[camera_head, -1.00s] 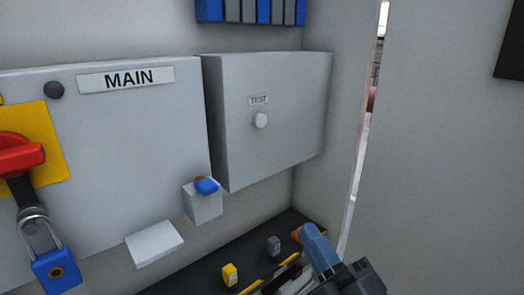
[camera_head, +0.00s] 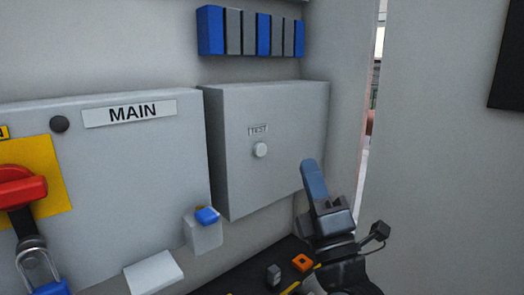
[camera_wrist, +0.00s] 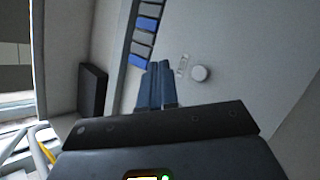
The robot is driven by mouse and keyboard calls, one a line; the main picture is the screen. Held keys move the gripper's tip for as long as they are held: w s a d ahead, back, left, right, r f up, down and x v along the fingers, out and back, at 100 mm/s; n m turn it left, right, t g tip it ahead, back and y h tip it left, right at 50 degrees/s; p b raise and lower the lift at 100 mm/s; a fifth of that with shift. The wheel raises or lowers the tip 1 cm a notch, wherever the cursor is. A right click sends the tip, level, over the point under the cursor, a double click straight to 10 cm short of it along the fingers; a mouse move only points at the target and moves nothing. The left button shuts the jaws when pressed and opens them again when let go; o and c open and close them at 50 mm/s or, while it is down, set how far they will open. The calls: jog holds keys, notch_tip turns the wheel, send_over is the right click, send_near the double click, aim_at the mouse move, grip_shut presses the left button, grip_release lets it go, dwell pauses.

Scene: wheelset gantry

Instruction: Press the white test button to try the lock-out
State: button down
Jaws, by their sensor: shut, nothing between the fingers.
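The white round test button (camera_head: 260,150) sits on the front of a grey box, under a small TEST label (camera_head: 258,130). In the wrist view the button (camera_wrist: 200,73) is just right of the fingertips and beyond them. My gripper (camera_head: 311,164) is shut and empty, its blue fingers pointing up, in front of the box's right edge and to the right of and a little below the button. In the wrist view the gripper (camera_wrist: 158,64) shows both blue fingers together. The fingers are apart from the button.
Left is the MAIN panel (camera_head: 150,150) with a red switch handle (camera_head: 22,188) and a blue padlock (camera_head: 50,287). A small holder with a blue item (camera_head: 207,216) is below the test box. Blue and grey binders (camera_head: 250,33) stand above. A side wall (camera_head: 440,150) is at right.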

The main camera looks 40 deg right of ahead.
aim_at(260, 150)
jog(key=shift+w, duration=0.1)
jog(key=w+p, duration=0.1)
jog(key=w, duration=0.7)
jog(key=shift+w, duration=0.3)
jog(key=shift+d, duration=0.15)
dwell(0.8)
jog(key=shift+w, duration=0.1)
dwell(0.8)
jog(key=shift+w+p, duration=0.3)
jog(key=shift+p, duration=0.25)
jog(key=shift+w+p, duration=0.3)
jog(key=shift+w, duration=0.15)
dwell(0.5)
jog(key=shift+s, duration=0.1)
jog(key=shift+s+p, duration=0.4)
jog(key=shift+s, duration=0.35)
